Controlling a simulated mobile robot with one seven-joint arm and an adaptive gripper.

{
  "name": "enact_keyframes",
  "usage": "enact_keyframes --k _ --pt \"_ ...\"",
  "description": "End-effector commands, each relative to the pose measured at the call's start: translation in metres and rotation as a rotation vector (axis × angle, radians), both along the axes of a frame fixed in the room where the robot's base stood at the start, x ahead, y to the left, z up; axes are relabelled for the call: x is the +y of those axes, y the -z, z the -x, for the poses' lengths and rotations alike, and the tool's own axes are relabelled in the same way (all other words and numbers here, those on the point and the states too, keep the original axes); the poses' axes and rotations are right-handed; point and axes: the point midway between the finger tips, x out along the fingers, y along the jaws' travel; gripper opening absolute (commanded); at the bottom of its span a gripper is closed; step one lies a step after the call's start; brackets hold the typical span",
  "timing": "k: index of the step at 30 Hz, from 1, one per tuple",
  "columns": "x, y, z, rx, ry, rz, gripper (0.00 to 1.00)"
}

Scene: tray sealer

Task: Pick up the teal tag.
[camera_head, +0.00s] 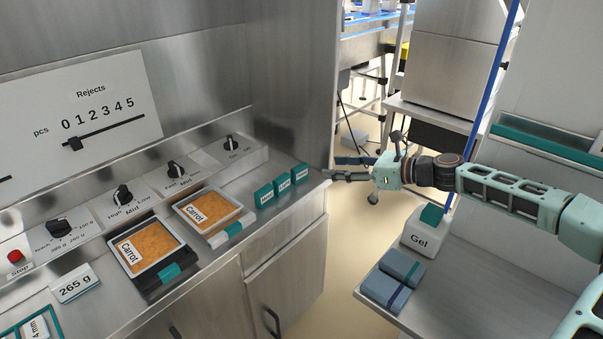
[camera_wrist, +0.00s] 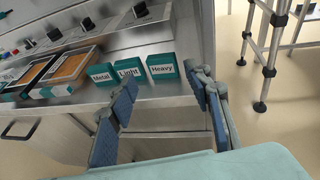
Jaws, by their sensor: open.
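Three teal blocks with white word labels stand in a row at the right end of the steel counter. In the wrist view they read Metal (camera_wrist: 102,77), Light (camera_wrist: 130,71) and Heavy (camera_wrist: 162,67). The row also shows in the head view (camera_head: 282,184). A plain teal piece (camera_head: 170,272) lies at the front of the black holder of the nearer Carrot tray. I cannot tell which of these is the teal tag. My gripper (camera_head: 345,168) is open and empty, right of the row near the counter's end; its spread fingers also show in the wrist view (camera_wrist: 165,88).
Two Carrot trays (camera_head: 146,247) (camera_head: 207,212) sit on the counter (camera_head: 255,228), before a row of knobs. At right, a side table (camera_head: 480,290) holds a white Gel bottle (camera_head: 418,239) with a teal cap and blue-grey packs (camera_head: 388,287). Open floor lies between.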

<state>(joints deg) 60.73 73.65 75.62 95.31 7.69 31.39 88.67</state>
Motion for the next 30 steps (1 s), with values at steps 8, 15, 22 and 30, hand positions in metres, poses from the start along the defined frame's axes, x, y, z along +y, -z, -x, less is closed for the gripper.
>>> enact_keyframes --k 8,15,22,30 --pt "0.038 0.015 -0.017 0.000 -0.004 0.001 0.46" --pt "0.056 0.023 -0.026 -0.002 -0.007 0.002 0.46" --pt "0.082 0.032 -0.041 -0.001 -0.006 0.002 0.46" --pt "0.086 0.032 -0.044 -0.002 -0.003 0.003 0.46"
